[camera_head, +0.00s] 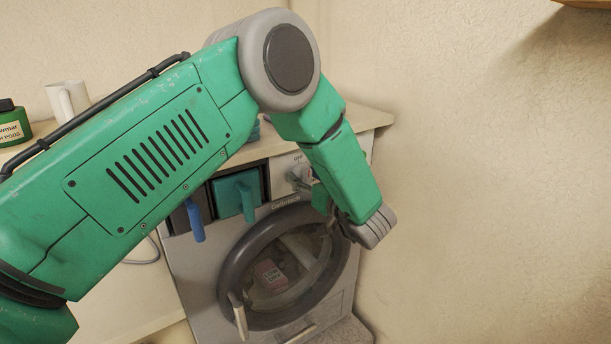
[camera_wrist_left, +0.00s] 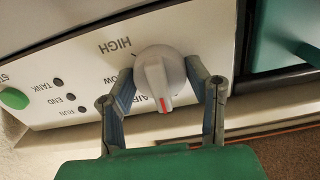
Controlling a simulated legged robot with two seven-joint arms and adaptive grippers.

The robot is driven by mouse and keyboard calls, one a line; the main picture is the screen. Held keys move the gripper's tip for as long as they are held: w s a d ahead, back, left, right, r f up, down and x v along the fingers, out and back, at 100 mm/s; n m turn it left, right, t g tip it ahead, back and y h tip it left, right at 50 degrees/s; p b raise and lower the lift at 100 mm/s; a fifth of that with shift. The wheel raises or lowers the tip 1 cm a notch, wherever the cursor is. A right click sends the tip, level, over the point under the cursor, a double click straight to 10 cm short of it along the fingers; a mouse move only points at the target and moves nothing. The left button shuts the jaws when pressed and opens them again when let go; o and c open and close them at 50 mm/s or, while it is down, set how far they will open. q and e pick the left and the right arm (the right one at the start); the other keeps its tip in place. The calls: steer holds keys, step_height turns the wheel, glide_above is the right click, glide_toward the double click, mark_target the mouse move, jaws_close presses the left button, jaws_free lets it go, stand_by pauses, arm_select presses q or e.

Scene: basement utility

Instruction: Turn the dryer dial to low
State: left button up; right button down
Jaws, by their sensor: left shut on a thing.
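The dryer dial (camera_wrist_left: 158,72) is a pale grey knob with a raised grip bar in the left wrist view. A red mark on the bar's end points down in that picture, near lettering that looks like AIR. HIGH is printed above left of the dial, and a partly covered label ending in OW is at its left. My left gripper (camera_wrist_left: 162,78) is shut on the dial, one finger on each side. In the head view the dial (camera_head: 298,172) shows beside my green left arm, which hides most of that gripper. My right gripper is not in view.
The dryer (camera_head: 200,290) has a round door (camera_head: 232,262) below the panel. A teal drawer front (camera_head: 237,195) and a blue handle (camera_head: 195,221) are left of the dial. A white mug (camera_head: 68,100) and a green container (camera_head: 13,124) stand on the counter. The wall is close at right.

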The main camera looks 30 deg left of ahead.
arm_select(q)
steer(key=m+p, duration=0.3)
steer(key=shift+r+m+p, duration=0.2)
steer(key=shift+m+p, duration=0.1)
steer(key=m+p, duration=0.2)
steer(key=m, duration=0.2)
steer(key=shift+w+f+m+p, duration=0.1)
steer(key=shift+m+p, duration=0.2)
steer(key=shift+p, duration=0.1)
steer(key=m+p, duration=0.1)
steer(key=m, duration=0.3)
steer(key=shift+m+p, duration=0.3)
steer(key=shift+p, duration=0.1)
steer(key=shift+d+f+m+p, duration=0.15)
steer(key=shift+m+p, duration=0.35)
steer(key=shift+m, duration=1.7)
steer(key=o, duration=1.1)
steer(key=shift+w+f, duration=0.1)
steer(key=shift+o, duration=0.2)
steer(key=shift+w, duration=0.15)
